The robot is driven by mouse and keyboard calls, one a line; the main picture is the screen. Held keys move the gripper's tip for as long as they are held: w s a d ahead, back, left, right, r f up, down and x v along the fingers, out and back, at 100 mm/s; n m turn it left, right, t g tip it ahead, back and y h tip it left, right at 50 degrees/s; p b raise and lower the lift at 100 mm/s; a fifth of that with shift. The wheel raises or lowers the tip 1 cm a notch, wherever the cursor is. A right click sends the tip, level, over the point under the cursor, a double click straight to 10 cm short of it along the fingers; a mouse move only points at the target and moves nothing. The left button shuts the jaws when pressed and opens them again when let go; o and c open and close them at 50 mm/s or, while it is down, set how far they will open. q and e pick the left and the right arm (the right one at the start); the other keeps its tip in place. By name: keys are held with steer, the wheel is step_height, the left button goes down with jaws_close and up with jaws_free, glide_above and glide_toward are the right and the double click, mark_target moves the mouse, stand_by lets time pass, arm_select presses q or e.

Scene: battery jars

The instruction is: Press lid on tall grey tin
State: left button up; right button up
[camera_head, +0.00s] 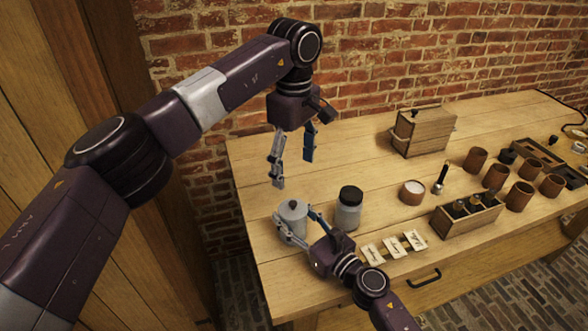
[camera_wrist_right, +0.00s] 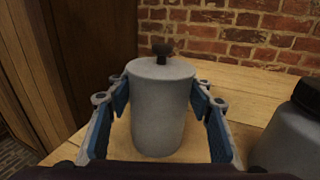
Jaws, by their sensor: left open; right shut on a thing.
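The tall grey tin (camera_head: 291,225) stands upright near the table's front left edge. In the right wrist view the tin (camera_wrist_right: 158,115) fills the middle. A grey lid with a dark knob (camera_wrist_right: 162,50) sits on its top; I cannot tell whether it is pressed fully down. My right gripper (camera_head: 296,216) is shut on the tin, with one finger on each side in the right wrist view (camera_wrist_right: 160,90). My left gripper (camera_head: 293,171) is open and empty, pointing down above the table, behind the tin and higher than it.
A glass jar with a black lid (camera_head: 348,210) stands close to the right of the tin. White cards (camera_head: 394,244), a wooden rack (camera_head: 466,214), brown cups (camera_head: 496,176) and a wooden box (camera_head: 422,134) lie farther right. A brick wall (camera_head: 380,70) rises behind.

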steer(key=o, duration=1.8)
steer(key=shift+c, duration=0.2)
steer(key=v, duration=1.2)
steer(key=shift+d, duration=0.1)
